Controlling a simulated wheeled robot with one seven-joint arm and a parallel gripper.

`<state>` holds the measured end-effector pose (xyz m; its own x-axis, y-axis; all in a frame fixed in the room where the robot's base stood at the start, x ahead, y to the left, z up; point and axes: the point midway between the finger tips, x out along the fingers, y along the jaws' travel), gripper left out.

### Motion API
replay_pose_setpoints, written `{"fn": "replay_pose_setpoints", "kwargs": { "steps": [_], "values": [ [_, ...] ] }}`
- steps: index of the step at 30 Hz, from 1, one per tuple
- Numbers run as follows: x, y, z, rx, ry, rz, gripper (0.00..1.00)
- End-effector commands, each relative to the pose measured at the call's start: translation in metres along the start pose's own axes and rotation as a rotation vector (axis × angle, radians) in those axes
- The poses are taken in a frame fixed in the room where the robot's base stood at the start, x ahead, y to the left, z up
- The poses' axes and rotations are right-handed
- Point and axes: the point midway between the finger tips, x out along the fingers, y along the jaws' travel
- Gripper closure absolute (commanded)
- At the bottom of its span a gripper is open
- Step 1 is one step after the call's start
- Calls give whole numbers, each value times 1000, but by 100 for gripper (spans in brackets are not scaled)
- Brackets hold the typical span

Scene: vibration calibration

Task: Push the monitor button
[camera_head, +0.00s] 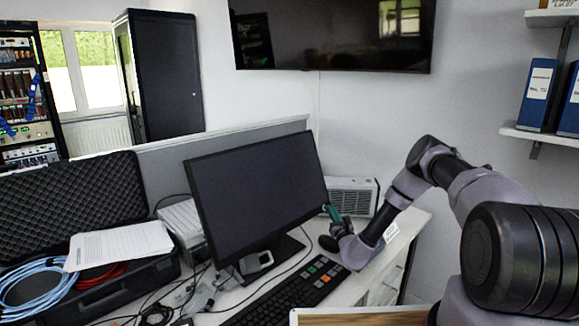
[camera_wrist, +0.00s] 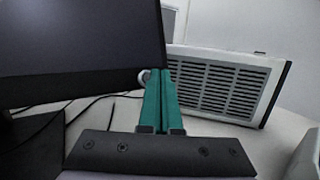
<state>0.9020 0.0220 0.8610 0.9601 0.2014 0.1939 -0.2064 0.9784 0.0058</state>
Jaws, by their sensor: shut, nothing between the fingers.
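The black monitor (camera_head: 255,190) stands on the desk with a dark screen. In the wrist view its lower right corner (camera_wrist: 85,50) fills the upper left. A small round pale part (camera_wrist: 144,76), which looks like the monitor button, shows at that corner, partly hidden by my fingers. My gripper (camera_head: 327,208) is at the monitor's lower right edge. In the wrist view my gripper's teal fingers (camera_wrist: 161,74) are shut together and empty, with their tips just right of the round part. I cannot tell whether they touch it.
A white vented box (camera_head: 352,196) stands behind my gripper, and its grille fills the right of the wrist view (camera_wrist: 222,86). A keyboard (camera_head: 290,292) lies in front of the monitor. Cables and an open black case (camera_head: 72,190) lie to the left.

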Motion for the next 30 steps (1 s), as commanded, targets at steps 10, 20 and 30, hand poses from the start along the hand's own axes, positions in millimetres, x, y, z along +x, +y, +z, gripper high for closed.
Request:
{"fn": "replay_pose_setpoints", "kwargs": {
  "steps": [10, 20, 30],
  "values": [
    [5, 4, -4, 1, 0, 0, 100],
    [4, 3, -2, 0, 0, 0, 100],
    [-1, 0, 1, 0, 0, 0, 100]
  ]
}}
